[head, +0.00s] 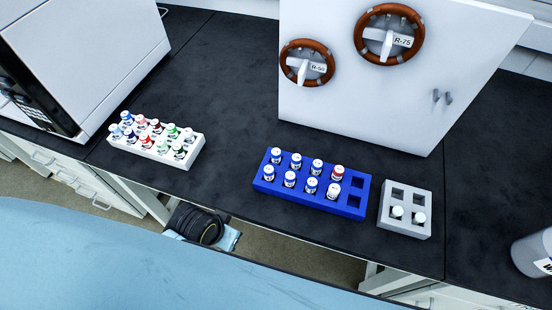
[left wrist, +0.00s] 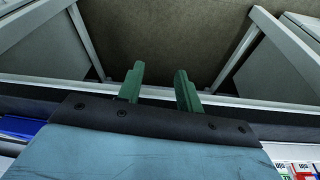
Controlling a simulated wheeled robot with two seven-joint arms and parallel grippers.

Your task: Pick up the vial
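Capped vials stand upright in three racks in the head view; which one the task means cannot be told. The blue rack (head: 345,209) holds several, including a red-capped vial (head: 338,173), with empty slots at its right end. The grey rack (head: 405,229) holds two white-capped vials (head: 397,212). My right gripper is in neither view.
A white cabinet (head: 350,110) with two round red-brown handles stands behind the blue rack. A white instrument (head: 80,60) stands at the left. A labelled bottle (head: 532,252) is at the right edge. The black bench top (head: 225,130) is clear between the white and blue racks.

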